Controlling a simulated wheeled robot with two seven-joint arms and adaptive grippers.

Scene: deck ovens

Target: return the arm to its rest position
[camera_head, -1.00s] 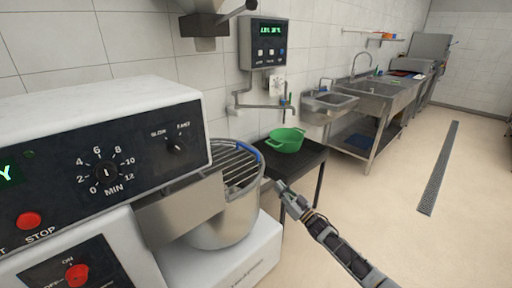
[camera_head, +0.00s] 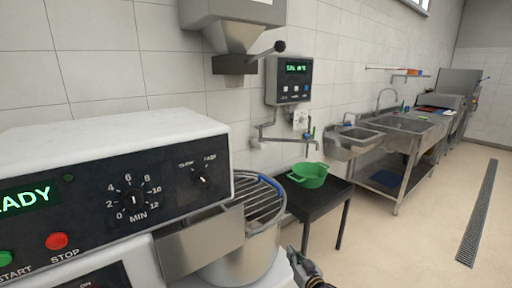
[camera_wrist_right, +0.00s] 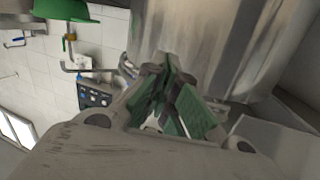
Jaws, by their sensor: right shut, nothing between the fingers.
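My right gripper (camera_head: 296,258) shows at the bottom of the head view, just right of the steel mixer bowl (camera_head: 240,262). Only its tip end and a bit of the arm are in the picture. In the right wrist view its green-padded fingers (camera_wrist_right: 166,98) are together with nothing between them, and the steel bowl (camera_wrist_right: 215,40) fills the area beyond them. My left gripper is in neither view.
The mixer (camera_head: 120,170) with its dials and wire guard (camera_head: 262,200) takes up the left. A green bowl (camera_head: 309,176) stands on a black table (camera_head: 325,203) behind. A wall control box (camera_head: 289,80) and steel sinks (camera_head: 400,125) lie beyond. Floor at right is clear.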

